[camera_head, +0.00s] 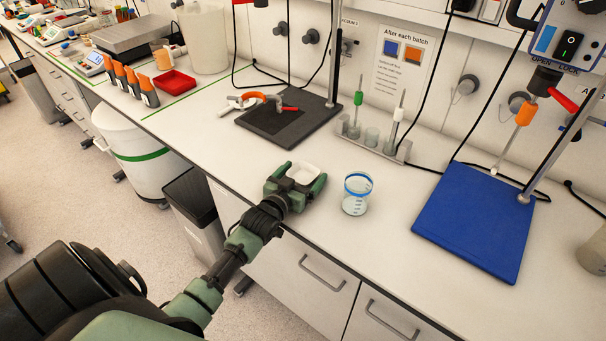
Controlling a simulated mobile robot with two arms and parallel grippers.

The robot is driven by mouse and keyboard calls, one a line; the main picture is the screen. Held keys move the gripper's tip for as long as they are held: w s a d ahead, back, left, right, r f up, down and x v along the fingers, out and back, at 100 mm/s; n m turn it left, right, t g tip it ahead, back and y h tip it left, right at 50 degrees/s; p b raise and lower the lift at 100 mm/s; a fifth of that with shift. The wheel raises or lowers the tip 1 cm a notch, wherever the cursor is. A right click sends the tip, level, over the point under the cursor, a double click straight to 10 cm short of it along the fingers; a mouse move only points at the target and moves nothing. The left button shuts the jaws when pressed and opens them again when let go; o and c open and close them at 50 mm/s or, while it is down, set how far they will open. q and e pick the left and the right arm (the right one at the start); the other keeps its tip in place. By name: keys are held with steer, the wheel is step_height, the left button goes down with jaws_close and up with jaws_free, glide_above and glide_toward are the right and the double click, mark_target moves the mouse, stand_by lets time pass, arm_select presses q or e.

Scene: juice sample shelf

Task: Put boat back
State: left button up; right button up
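A small white weighing boat (303,173) shows at the front part of the bench, between the two green fingers of my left gripper (302,175). The fingers lie along both sides of the boat, one to its left and one to its right. I cannot tell whether they press on it or whether the boat rests on the bench. My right gripper is not in view.
A beaker with a blue rim (356,194) stands just right of my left gripper. A blue stand base (478,222) lies further right. A dark stand plate (288,122) with clamps and a rack (373,140) are behind. A red tray (175,83) sits back left.

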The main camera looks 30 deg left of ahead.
arm_select(q)
steer(key=shift+r, duration=0.3)
steer(key=v, duration=0.7)
steer(key=b+v, duration=0.1)
steer(key=v, duration=0.2)
steer(key=shift+s+f, duration=0.2)
steer(key=shift+s, duration=0.15)
steer(key=shift+s+d+r, duration=0.15)
steer(key=shift+s+r, duration=0.05)
steer(key=shift+s, duration=0.5)
